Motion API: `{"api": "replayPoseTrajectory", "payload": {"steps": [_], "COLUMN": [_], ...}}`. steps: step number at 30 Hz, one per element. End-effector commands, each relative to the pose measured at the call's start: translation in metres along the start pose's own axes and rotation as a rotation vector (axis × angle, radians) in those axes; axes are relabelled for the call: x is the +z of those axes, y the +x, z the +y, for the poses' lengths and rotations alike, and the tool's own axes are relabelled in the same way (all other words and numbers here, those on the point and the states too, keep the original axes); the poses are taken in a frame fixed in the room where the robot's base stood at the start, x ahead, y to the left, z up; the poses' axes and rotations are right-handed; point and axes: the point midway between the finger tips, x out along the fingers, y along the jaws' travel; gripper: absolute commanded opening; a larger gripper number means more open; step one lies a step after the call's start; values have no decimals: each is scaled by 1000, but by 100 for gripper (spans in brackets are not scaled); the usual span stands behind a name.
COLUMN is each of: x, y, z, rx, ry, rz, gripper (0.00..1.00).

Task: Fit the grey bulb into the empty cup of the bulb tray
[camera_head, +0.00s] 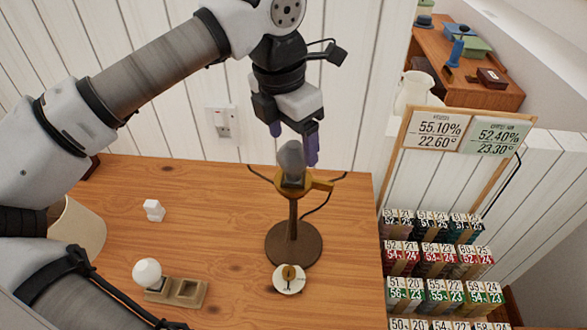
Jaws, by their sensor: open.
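The grey bulb (291,158) stands upright in the brass-coloured holder (291,181) on top of a dark stand with a round base (293,245). My gripper (292,142) is open just above it, its purple fingertips pointing down around or beside the bulb's upper part. I cannot tell whether they touch it. The bulb tray (198,290) lies at the front of the wooden table. A white bulb (147,272) sits in its left cup, and its right cup (187,290) is empty.
A small white block (154,210) and a beige cylinder (78,228) are on the table's left. A round white disc (289,279) lies in front of the stand. A rack of numbered cards (432,260) stands beyond the table's right edge. The table's middle is clear.

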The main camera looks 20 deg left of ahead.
Motion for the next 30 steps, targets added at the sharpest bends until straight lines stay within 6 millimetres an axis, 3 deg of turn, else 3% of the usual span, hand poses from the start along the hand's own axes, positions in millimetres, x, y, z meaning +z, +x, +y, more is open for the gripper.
{"api": "replayPoseTrajectory", "payload": {"steps": [1, 4, 12, 23, 30], "x": [-1, -1, 0, 0, 0], "y": [13, 28, 31, 31, 31], "z": [0, 0, 0, 0, 0], "rx": [-1, -2, -1, -1, -1], "ry": [1, 1, 0, 0, 0], "rz": [0, 1, -1, -1, -1], "gripper": [75, 75, 75, 29, 26]}}
